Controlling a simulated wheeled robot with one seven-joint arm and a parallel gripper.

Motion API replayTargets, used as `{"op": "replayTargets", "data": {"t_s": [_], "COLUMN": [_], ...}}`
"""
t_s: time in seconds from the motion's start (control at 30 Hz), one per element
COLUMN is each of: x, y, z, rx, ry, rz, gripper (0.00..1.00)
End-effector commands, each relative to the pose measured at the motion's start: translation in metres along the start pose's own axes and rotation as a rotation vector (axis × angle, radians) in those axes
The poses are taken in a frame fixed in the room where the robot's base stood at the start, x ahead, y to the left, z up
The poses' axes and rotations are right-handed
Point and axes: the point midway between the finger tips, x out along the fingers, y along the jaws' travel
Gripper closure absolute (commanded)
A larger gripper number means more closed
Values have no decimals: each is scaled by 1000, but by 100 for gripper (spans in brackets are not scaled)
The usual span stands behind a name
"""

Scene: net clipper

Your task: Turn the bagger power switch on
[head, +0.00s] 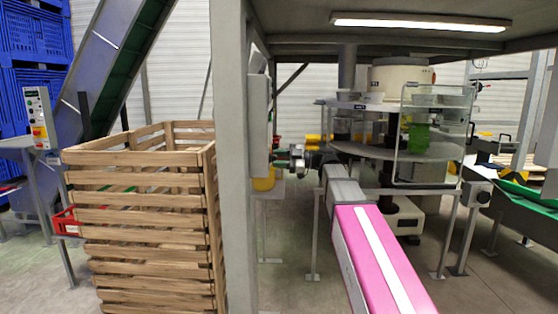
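No part that I can name for certain as the bagger power switch shows in the head view. A small grey box with a dark round knob (480,194) is fixed to a stand at the right of the round-table machine (400,150). A grey cabinet (259,115) on the near post is seen edge-on, so its front is hidden. A control panel (39,118) with red and yellow parts stands at the far left; its labels are too small to read.
A tall slatted wooden crate (145,225) and a grey post (233,180) stand close at left. Bare floor shows between post and conveyor. A green-lined conveyor (525,193) is at right.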

Motion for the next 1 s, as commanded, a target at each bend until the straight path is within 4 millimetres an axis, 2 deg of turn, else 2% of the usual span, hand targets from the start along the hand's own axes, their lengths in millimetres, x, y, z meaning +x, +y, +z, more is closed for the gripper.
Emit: {"op": "replayTargets", "data": {"t_s": [0.17,0.2,0.27,0.3,0.67,1.0], "x": [0,0,0,0,0,0], "y": [0,0,0,0,0,0], "z": [0,0,0,0,0,0], "rx": [0,0,0,0,29,235], "ry": [0,0,0,0,0,0], "rz": [0,0,0,0,-1,-1], "gripper": [63,76,95,100,100,100]}}
